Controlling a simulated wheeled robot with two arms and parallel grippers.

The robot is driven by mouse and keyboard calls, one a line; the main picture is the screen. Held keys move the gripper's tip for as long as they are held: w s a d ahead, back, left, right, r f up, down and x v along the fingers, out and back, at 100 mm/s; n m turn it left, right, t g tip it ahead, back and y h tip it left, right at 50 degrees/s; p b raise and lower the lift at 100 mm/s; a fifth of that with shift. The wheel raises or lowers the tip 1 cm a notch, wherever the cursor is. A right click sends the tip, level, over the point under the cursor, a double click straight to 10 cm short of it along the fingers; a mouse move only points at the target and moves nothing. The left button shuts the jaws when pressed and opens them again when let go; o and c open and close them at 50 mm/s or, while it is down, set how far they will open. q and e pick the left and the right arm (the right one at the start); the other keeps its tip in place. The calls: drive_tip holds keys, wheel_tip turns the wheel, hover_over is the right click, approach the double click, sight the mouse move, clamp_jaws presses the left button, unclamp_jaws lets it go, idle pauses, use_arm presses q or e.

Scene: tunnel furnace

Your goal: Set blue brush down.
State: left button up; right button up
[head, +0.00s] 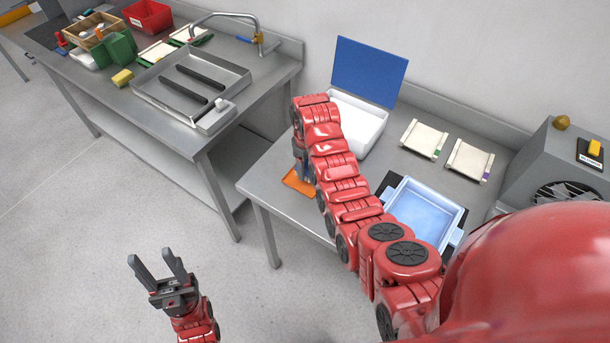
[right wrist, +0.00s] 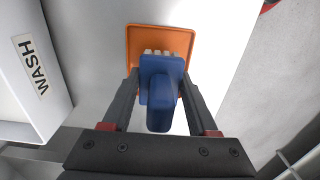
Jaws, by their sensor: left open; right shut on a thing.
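The blue brush (right wrist: 160,85) is held between the fingers of my right gripper (right wrist: 160,98). Its pale bristles point toward an orange mat (right wrist: 185,42); I cannot tell whether they touch it. In the head view a bit of the brush and the orange mat (head: 296,184) show at the left end of the right table, mostly behind my right arm and gripper (head: 303,172). My left gripper (head: 158,265) is open and empty, over the floor at the lower left.
A white bin (head: 358,122) with a blue lid (head: 368,72) stands beside the mat; its wall reads WASH in the wrist view (right wrist: 25,75). A blue tray (head: 424,212) and two pale plates (head: 424,140) lie to the right. The left table (head: 160,128) holds a sink tray.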

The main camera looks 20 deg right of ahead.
drive_tip(key=shift+w+a, duration=0.1)
drive_tip(key=shift+w, duration=0.25)
drive_tip(key=shift+p, duration=0.4)
wheel_tip(320, 180, down, 3)
drive_tip(key=shift+r+p, duration=0.15)
drive_tip(key=shift+p, duration=0.6)
drive_tip(key=shift+f, duration=0.4)
drive_tip(key=shift+f, duration=0.2)
